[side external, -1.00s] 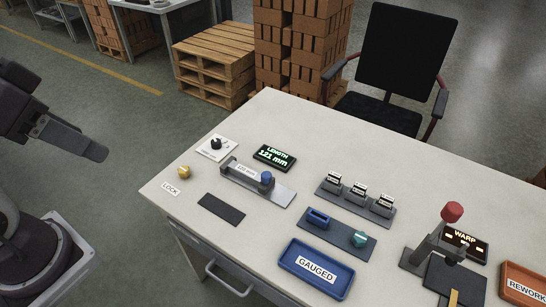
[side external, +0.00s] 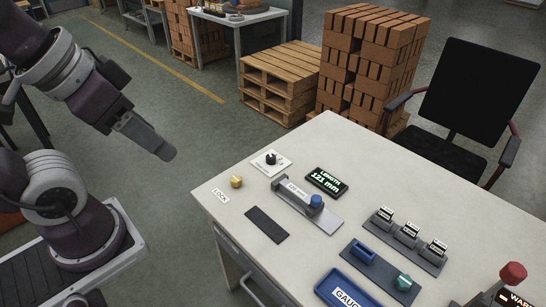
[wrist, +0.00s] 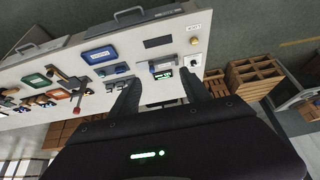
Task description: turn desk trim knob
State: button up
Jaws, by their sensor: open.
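A black knob (side external: 271,160) sits on a small white plate (side external: 258,165) near the desk's far left edge; the plate's lettering is too small to read. In the wrist view the plate (wrist: 197,60) is small, right of the gauge. My gripper (side external: 165,154) hangs in the air left of the desk, well apart from the knob, and holds nothing. In the wrist view my gripper's fingers (wrist: 160,82) stand apart, with the length display (wrist: 163,75) seen between them.
On the desk (side external: 215,205) are a gold knob (side external: 237,182) by a LOCK label, a gauge with a blue knob (side external: 316,201), a LENGTH display (side external: 326,180) reading 121 mm, a dark pad (side external: 266,224) and a teal knob (side external: 403,282). A chair (side external: 470,110) stands behind.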

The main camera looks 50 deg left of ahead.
jog(key=shift+c, duration=0.2)
jog(key=n+g+y, duration=0.1)
jog(key=n+y, duration=0.1)
send_over(271, 156)
jog(key=s+d, duration=0.3)
jog(key=s, duration=0.4)
notch_tip(271, 156, down, 18)
jog(key=shift+n+h, duration=0.4)
jog(key=shift+n, duration=0.1)
jog(key=x, duration=0.7)
jog(key=s+x, duration=0.1)
jog(key=x, duration=1.2)
jog(key=shift+s+a+f, duration=0.2)
jog(key=shift+a+f, duration=0.2)
jog(key=shift+f, duration=0.25)
grip_shut()
